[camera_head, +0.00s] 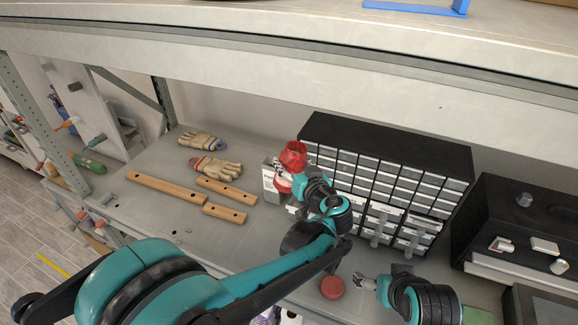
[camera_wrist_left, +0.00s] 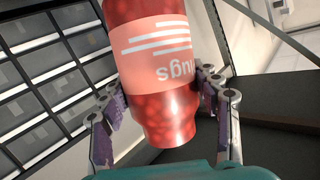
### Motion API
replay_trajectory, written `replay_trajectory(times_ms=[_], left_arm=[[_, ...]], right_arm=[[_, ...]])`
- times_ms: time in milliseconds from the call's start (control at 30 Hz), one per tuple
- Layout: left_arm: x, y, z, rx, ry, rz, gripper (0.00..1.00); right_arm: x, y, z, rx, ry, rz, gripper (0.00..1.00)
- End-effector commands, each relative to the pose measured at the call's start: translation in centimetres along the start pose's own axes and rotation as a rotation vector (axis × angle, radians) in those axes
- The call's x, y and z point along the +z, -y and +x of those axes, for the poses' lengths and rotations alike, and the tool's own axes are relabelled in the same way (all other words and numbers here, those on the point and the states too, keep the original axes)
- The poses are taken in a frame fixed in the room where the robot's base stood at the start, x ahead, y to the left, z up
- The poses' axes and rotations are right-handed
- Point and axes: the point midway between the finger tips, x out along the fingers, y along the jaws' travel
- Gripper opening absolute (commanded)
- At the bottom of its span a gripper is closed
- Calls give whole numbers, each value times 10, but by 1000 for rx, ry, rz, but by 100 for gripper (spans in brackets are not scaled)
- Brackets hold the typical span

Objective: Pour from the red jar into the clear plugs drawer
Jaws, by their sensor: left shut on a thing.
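The red jar (camera_head: 292,157) is a see-through red vessel with a paler label. It also fills the middle of the left wrist view (camera_wrist_left: 158,117), where the label shows the letters "lugs" upside down. My left gripper (camera_wrist_left: 160,84) is shut on it, one finger on each side, and holds it at the left end of the drawer cabinet. The black cabinet (camera_head: 345,128) has rows of small drawers with pale fronts. I cannot tell which is the clear plugs drawer. My right gripper (camera_head: 366,282) is low in front of the cabinet; its jaw state is unclear.
A red round lid (camera_head: 332,287) lies on the grey shelf (camera_head: 165,222) near my right gripper. Gloves (camera_head: 215,167) and wooden bars (camera_head: 167,187) lie to the left. A black case (camera_head: 520,225) stands right. A beam (camera_head: 300,80) runs overhead.

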Motion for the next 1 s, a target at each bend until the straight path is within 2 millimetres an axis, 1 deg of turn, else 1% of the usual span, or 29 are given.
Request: replay_trajectory(times_ms=[33,100,567,700,1000], left_arm=[[9,-1,3,-7,-7,21,19],[17,-1,5,-18,-17,55,19],[69,-2,21,-102,-100,330,19],[63,0,20,-104,-102,337,19],[65,0,20,-103,-102,335,19]], right_arm=[[5,0,7,0,0,0,87],[10,0,14,0,0,0,87],[41,0,58,0,0,0,87],[38,0,53,0,0,0,87],[39,0,55,0,0,0,87]])
